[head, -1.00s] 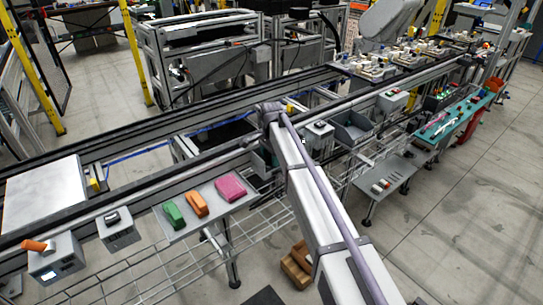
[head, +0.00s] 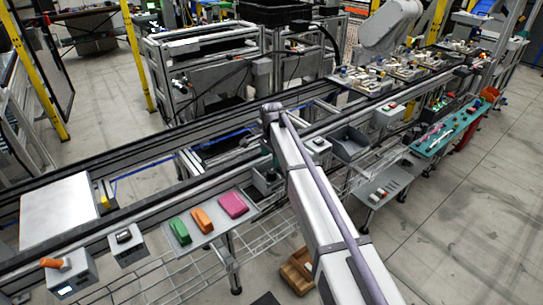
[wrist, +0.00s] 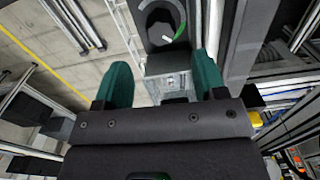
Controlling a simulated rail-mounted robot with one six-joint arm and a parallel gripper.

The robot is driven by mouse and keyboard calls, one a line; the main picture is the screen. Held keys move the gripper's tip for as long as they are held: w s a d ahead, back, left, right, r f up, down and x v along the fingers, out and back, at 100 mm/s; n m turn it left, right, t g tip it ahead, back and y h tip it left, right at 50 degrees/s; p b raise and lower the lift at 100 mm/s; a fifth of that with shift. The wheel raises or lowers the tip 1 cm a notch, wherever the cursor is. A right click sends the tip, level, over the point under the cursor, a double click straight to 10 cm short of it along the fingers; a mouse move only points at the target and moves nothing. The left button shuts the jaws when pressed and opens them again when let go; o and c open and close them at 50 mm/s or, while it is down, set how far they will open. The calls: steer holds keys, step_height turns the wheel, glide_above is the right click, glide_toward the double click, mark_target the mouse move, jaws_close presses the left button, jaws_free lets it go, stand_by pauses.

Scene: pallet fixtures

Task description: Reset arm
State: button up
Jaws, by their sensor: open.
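My arm reaches from the bottom right of the head view up to the conveyor, with its elbow near the middle. In the wrist view my gripper (wrist: 161,82) shows two dark green fingers spread apart. The space between them is empty of any held thing. Beyond the fingers is a grey box with a dark round fitting (wrist: 162,22), apart from the gripper. In the head view the gripper is mostly hidden behind my arm.
A tray holds a green block (head: 180,231), an orange block (head: 202,220) and a pink block (head: 233,205). Grey control boxes (head: 126,246) line the conveyor's near side. A white plate (head: 58,210) lies at left. A teal tray (head: 447,130) stands at right.

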steer(key=shift+n, duration=0.4)
steer(key=s+d+n, duration=0.3)
steer(key=s+d, duration=0.4)
steer(key=s, duration=0.4)
steer(key=s+d+n, duration=0.3)
steer(key=s+d, duration=0.5)
steer(key=s, duration=0.3)
steer(key=s+d+n, duration=0.3)
steer(key=s+d, duration=0.4)
steer(key=s, duration=0.4)
steer(key=shift+s+d+n, duration=0.2)
steer(key=shift+n, duration=0.1)
steer(key=shift+c, duration=0.2)
